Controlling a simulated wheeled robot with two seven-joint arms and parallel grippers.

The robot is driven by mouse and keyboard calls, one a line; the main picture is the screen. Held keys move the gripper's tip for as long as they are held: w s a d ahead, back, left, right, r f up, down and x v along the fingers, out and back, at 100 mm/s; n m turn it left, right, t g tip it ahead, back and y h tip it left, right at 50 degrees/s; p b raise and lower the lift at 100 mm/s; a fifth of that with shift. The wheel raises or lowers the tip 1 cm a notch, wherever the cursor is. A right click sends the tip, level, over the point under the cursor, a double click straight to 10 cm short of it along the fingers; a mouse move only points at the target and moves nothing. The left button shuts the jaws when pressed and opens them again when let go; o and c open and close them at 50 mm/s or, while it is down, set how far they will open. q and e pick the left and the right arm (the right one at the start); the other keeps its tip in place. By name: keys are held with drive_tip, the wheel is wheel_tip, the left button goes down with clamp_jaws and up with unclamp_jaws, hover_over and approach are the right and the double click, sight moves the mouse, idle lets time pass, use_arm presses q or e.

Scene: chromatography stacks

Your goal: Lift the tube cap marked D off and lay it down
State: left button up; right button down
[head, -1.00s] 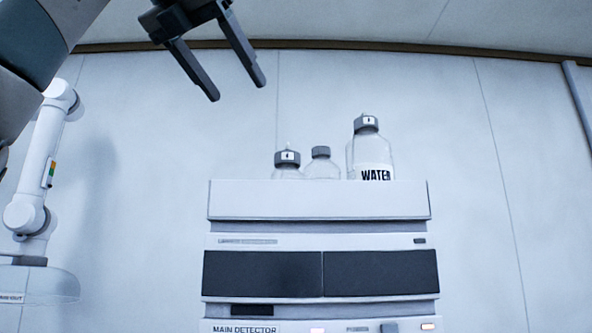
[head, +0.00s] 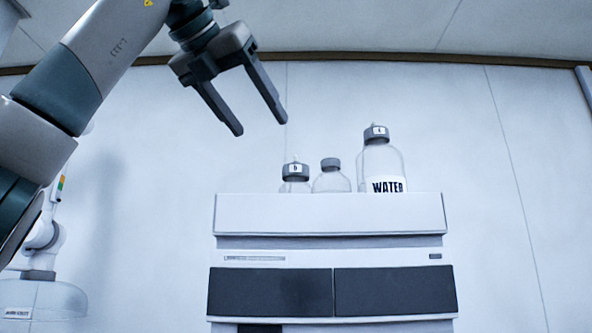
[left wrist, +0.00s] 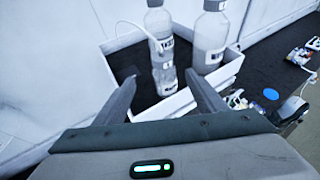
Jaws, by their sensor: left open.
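In the head view, a small clear bottle with a dark grey cap (head: 295,171) stands at the left on top of the white instrument stack. The cap's white label bears one small letter, too blurred to read surely as D. My left gripper (head: 260,125) is open and empty, above and to the left of this cap, its fingers pointing down and right. In the left wrist view, my left gripper (left wrist: 160,78) has its fingers apart, with a clear bottle (left wrist: 166,78) showing between them. A thin white tube (left wrist: 137,27) runs to that bottle's top. My right gripper is out of view.
A plain-capped bottle (head: 331,178) and a taller WATER bottle (head: 384,160) stand to the right on the stack. The white tray wall (left wrist: 175,103) surrounds the bottles. Dark tray floor at its left looks clear. Another white robot arm (head: 42,240) stands at far left.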

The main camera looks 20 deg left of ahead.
sight(289, 164)
use_arm(q)
drive_tip(key=p+x, duration=0.1)
drive_tip(key=x, duration=0.7)
drive_tip(key=shift+w+p, duration=0.1)
drive_tip(key=shift+p, duration=0.25)
drive_tip(key=p+x, duration=0.1)
drive_tip(key=x, duration=0.1)
drive_tip(key=p+x, duration=0.1)
drive_tip(key=x, duration=0.2)
drive_tip(key=shift+d+p, duration=0.25)
drive_tip(key=shift+p, duration=0.1)
